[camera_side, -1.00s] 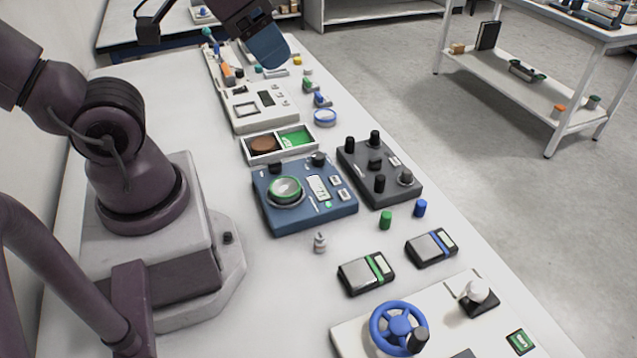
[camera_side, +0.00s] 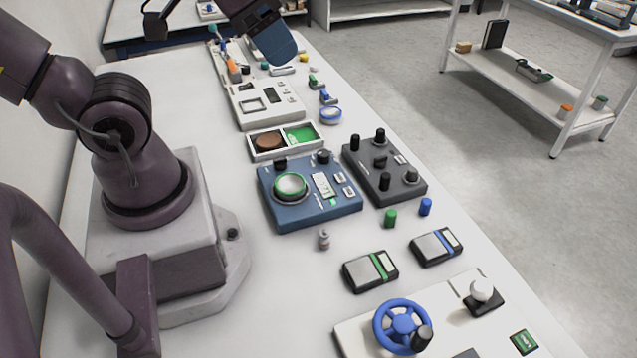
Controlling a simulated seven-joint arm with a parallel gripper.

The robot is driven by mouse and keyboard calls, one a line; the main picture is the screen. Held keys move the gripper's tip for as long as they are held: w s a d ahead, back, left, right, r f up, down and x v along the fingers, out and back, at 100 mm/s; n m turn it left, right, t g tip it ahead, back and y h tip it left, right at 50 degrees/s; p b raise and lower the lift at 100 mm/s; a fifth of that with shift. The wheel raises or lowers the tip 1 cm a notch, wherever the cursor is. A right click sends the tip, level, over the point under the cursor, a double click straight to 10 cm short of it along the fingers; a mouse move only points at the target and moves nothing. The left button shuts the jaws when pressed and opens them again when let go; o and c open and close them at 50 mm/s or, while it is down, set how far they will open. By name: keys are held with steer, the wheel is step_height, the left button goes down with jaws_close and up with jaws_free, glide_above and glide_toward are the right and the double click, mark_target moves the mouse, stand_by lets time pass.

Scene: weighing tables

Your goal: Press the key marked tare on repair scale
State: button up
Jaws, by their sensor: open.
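My gripper (camera_side: 277,48) is at the top of the side view, over the far part of the long white table. Only its dark blue end shows clearly; the fingers are hard to make out, and it appears empty. Two small flat scale-like devices lie near the front: one with a green stripe (camera_side: 370,271), one with a blue stripe (camera_side: 436,246). A blue console (camera_side: 315,210) with a round green-rimmed plate and several small keys sits mid-table. The lettering is too small to read, so I cannot tell which is the repair scale or which key says tare. My gripper is well apart from all three.
A dark grey knob box (camera_side: 405,190) stands beside the blue console. Behind are a two-part tray (camera_side: 256,155) and a pale panel (camera_side: 245,116). A white board with a blue handwheel (camera_side: 402,325) is in front. Green (camera_side: 390,218) and blue (camera_side: 425,207) pegs stand near the right edge.

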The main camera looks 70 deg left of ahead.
jaws_close()
stand_by(1.8)
